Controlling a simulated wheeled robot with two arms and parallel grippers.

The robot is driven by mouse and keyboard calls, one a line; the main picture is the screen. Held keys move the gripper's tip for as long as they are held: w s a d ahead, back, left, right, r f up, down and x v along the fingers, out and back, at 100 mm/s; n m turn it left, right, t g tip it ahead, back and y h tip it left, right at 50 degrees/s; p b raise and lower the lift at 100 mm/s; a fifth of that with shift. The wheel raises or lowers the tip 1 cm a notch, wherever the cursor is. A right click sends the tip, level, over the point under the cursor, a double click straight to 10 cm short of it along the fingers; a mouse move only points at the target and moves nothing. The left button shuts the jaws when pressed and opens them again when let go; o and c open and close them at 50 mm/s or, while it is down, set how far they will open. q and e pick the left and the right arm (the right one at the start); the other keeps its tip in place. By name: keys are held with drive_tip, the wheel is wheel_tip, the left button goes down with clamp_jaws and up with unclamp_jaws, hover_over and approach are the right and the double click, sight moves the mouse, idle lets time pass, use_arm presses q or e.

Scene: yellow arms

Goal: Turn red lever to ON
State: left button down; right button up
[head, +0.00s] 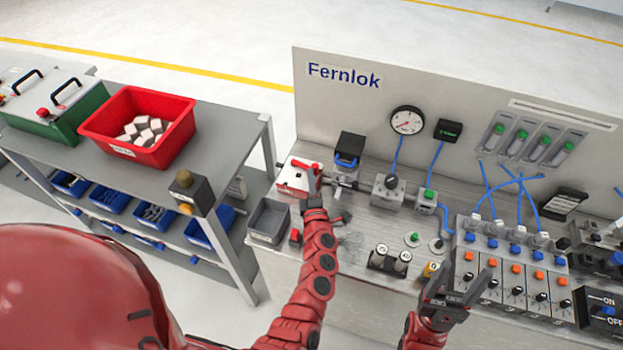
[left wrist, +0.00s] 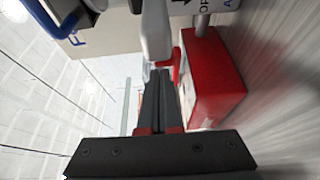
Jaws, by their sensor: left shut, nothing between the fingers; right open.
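The red lever (head: 303,165) sits on top of a red and white box (head: 292,184) at the left end of the workbench. My left gripper (head: 311,180) is shut with nothing between its fingers, right beside the lever and box. In the left wrist view the shut fingers (left wrist: 159,78) point at a small red part (left wrist: 168,66), probably the lever, beside the red box (left wrist: 215,82). I cannot tell whether they touch it. Lettering on the box is only partly readable. My right gripper (head: 467,268) is open and empty above the bench front.
A grey bin (head: 268,221) and a small red block (head: 295,236) lie left of my left arm. A black and blue device (head: 348,150) stands behind the box. Valves, a gauge (head: 407,121) and a switch row (head: 510,270) fill the right. A black ON/OFF panel (head: 601,309) is at far right.

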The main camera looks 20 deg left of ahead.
use_arm(q)
drive_tip(key=shift+w+d+f+b, duration=0.1)
drive_tip(key=shift+f+b, duration=0.05)
drive_tip(key=shift+b, duration=0.2)
drive_tip(key=shift+w+d+f+b, duration=0.15)
drive_tip(key=shift+w+d+b, duration=0.35)
drive_tip(key=shift+b, duration=0.5)
drive_tip(key=shift+w, duration=0.3)
drive_tip(key=shift+r, duration=0.25)
